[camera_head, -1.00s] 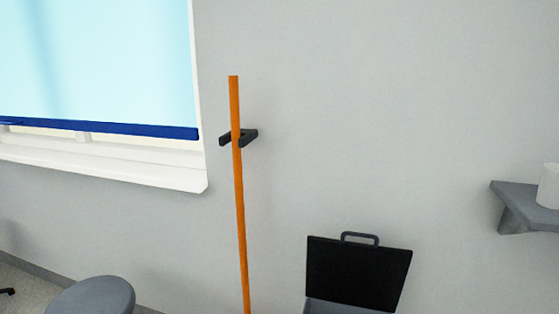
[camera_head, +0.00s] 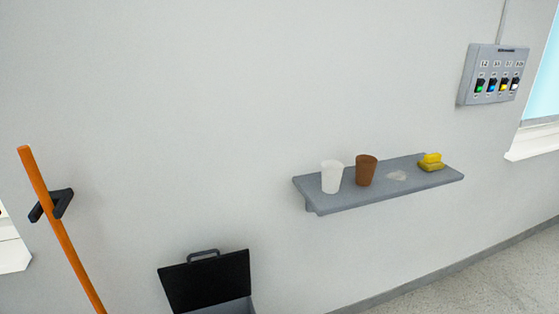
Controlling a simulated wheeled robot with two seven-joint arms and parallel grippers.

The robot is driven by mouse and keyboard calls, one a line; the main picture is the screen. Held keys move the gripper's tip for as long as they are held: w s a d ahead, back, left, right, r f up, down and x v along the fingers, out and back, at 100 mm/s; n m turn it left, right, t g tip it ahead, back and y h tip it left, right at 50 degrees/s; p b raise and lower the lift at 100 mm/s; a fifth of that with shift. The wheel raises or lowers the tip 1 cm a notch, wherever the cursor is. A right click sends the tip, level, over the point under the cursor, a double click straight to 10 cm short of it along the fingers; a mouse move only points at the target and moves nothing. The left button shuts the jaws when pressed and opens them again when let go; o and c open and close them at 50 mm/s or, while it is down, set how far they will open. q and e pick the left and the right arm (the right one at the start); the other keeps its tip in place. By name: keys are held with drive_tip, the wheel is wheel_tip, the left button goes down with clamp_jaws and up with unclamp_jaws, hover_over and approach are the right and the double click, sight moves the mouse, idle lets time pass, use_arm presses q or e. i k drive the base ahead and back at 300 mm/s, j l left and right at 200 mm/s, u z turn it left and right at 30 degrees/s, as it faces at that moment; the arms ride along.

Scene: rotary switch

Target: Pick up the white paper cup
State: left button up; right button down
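The white paper cup (camera_head: 332,177) stands upright near the left end of a grey wall shelf (camera_head: 335,202).
A yellow sponge-like item (camera_head: 431,162) and a pale patch (camera_head: 397,176) are on the shelf. A grey switch panel (camera_head: 493,75) hangs upper right. An open black-lidded bin (camera_head: 207,282) stands below left. An orange pole (camera_head: 62,232) leans in a wall holder (camera_head: 60,205).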

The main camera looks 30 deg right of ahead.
sight(331, 178)
drive_tip(key=z, duration=1.35)
